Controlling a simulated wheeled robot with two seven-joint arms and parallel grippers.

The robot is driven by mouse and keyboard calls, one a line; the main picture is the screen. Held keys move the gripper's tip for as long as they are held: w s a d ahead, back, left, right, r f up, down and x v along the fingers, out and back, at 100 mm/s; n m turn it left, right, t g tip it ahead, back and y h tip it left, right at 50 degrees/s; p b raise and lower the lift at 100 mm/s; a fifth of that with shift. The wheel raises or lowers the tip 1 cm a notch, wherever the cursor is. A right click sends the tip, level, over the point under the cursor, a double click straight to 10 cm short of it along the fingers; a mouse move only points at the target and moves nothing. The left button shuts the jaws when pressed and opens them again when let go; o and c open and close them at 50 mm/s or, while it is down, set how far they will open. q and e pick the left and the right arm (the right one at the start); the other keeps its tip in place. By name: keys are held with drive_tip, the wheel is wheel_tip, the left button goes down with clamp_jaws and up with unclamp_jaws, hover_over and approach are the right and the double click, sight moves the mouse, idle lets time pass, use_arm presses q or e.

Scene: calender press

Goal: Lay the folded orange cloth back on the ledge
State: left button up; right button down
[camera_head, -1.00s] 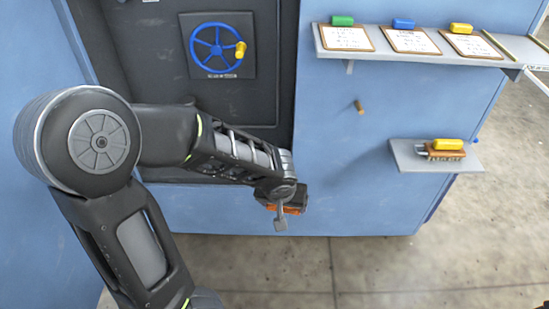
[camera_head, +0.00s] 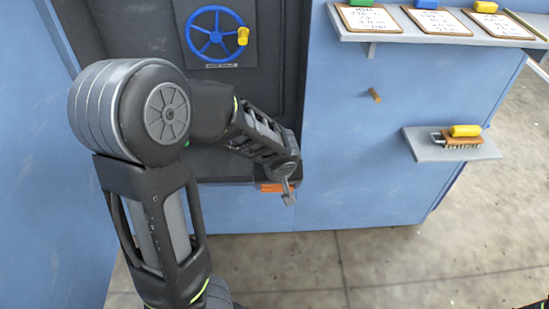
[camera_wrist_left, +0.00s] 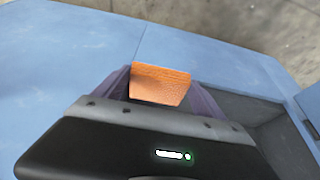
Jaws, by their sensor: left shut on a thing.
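The folded orange cloth (camera_head: 270,187) is a small orange strip at the end of my left arm, in front of the blue wall. In the left wrist view the orange cloth (camera_wrist_left: 161,84) shows as a flat, textured piece between the two fingers. My left gripper (camera_head: 280,187) is shut on it and holds it below the dark recess's lower edge in the picture. The gripper body partly hides the cloth. A grey ledge (camera_head: 425,150) sticks out of the wall at the right, well apart from the gripper. My right gripper is not in view.
A brush (camera_head: 462,141) with a yellow block (camera_head: 466,130) on it sits on the grey ledge. A wooden peg (camera_head: 375,95) juts from the wall. A higher shelf (camera_head: 385,37) holds clipboards. A blue handwheel (camera_head: 215,35) is in the recess. The floor below is clear.

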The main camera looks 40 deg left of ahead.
use_arm(q)
drive_tip(key=w+a+b, duration=0.1)
drive_tip(key=w+a, duration=0.2)
drive_tip(key=w, duration=0.1)
drive_tip(key=w+a+f+b, duration=0.1)
drive_tip(key=w+a, duration=0.2)
drive_tip(key=w, duration=0.1)
drive_tip(key=w+a+b, duration=0.1)
drive_tip(key=w+a, duration=0.2)
drive_tip(key=w, duration=0.1)
drive_tip(key=shift+w+a+f, duration=0.1)
drive_tip(key=shift+f, duration=0.45)
wheel_tip(320, 180, down, 5)
drive_tip(key=b, duration=0.3)
drive_tip(key=shift+r, duration=0.1)
drive_tip(key=shift+w+a+f, duration=0.15)
drive_tip(key=shift+f, duration=0.05)
drive_tip(key=shift+r, duration=0.1)
